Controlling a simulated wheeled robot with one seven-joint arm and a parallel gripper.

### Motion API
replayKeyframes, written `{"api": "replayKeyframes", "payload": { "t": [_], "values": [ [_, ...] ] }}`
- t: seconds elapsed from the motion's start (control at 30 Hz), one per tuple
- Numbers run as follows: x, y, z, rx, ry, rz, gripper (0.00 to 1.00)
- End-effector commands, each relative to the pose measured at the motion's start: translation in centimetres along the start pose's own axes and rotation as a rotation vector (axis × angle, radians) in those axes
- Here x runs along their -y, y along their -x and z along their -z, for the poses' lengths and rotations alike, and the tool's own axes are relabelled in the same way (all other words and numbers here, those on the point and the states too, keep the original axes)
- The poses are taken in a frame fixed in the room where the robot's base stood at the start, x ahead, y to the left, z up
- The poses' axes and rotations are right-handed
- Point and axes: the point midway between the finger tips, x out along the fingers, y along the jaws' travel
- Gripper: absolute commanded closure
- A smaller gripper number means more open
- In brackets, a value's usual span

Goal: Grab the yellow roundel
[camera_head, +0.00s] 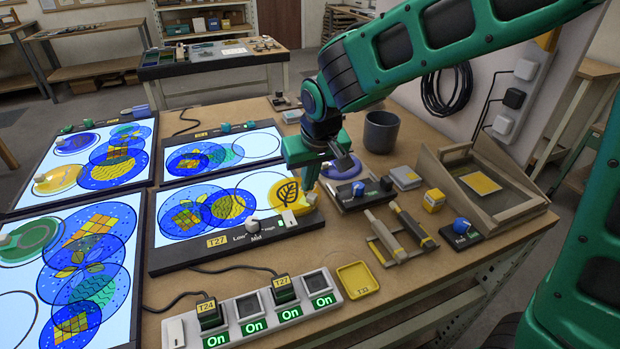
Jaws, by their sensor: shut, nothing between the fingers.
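A yellow roundel (283,203) with a dark leaf drawing lies at the right end of the lit panel labelled T27 (222,258), overlapping an empty drawn circle. My gripper (309,187) points down at the roundel's right edge, close above or touching it; I cannot tell which. The gripper is shut and holds nothing. A small pale knob by the fingertips is partly hidden. Another yellow disc (68,177) with a pale knob lies on the far left lit panel (21,196).
Blue patterned discs lie on the lit panels. A power strip (255,308) and yellow tray (358,279) are in front. A grey cup (381,132), blue disc (343,167), pen-like tools (412,232) and wooden frame box (485,190) stand right.

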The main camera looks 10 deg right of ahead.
Motion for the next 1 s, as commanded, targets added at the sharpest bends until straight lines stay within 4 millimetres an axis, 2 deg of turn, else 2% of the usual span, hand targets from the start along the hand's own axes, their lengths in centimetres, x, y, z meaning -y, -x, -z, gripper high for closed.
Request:
{"api": "replayKeyframes", "payload": {
  "t": [0.17,0.4,0.5,1.0],
  "values": [
    [0.0,0.4,-0.9,-0.001,0.000,0.001,1.00],
    [0.0,1.6,-5.0,0.007,0.002,0.000,1.00],
    [0.1,1.9,-5.9,0.009,0.003,0.000,1.00],
    [0.0,1.8,-6.2,0.014,0.003,-0.002,1.00]
  ]
}}
